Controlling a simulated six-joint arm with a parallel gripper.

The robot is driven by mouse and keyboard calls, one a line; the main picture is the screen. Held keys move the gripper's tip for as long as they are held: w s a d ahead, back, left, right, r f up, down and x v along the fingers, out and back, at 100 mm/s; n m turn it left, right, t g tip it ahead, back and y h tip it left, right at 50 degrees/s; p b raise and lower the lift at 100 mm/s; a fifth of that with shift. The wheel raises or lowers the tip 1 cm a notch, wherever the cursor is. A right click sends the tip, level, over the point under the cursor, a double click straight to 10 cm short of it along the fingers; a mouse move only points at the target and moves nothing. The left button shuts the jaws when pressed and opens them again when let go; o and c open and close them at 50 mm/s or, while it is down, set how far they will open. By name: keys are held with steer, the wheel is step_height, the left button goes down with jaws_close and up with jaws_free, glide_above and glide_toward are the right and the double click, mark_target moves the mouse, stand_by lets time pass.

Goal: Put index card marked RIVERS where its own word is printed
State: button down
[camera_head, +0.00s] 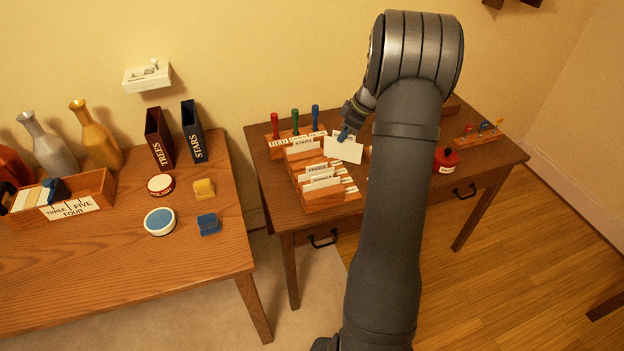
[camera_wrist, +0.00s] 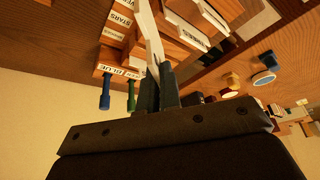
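My gripper (camera_head: 347,133) is shut on a white index card (camera_head: 343,150), held above the desk at the right side of a stepped wooden card rack (camera_head: 328,203). No word can be read on the card's visible face. In the wrist view, my gripper (camera_wrist: 157,75) grips the card (camera_wrist: 150,32), seen nearly edge-on. The rack has several rows of white cards and labels. Its back label (camera_head: 303,146) reads STARS, which also shows in the wrist view (camera_wrist: 120,18). The other labels are small or partly cut off, and I cannot read RIVERS for certain.
Behind the rack stands a wooden holder (camera_head: 290,141) with red, green and blue handled tools. A red jar (camera_head: 446,159) stands to the right. The left table (camera_head: 120,270) carries a box of files, vases, binders, round tins and small blocks. My arm hides part of the desk.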

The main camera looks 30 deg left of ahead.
steer(key=s+a+n+g+h, duration=0.1)
steer(key=s+a+n+g, duration=0.2)
steer(key=a+n, duration=0.55)
steer(key=shift+m, duration=0.25)
steer(key=shift+a+f, duration=0.2)
steer(key=shift+f, duration=4.65)
steer(key=shift+f, duration=0.1)
steer(key=c, duration=1.6)
jaws_free()
steer(key=shift+c, duration=0.2)
steer(key=v, duration=1.2)
steer(key=shift+a+r, duration=0.25)
steer(key=shift+s, duration=0.1)
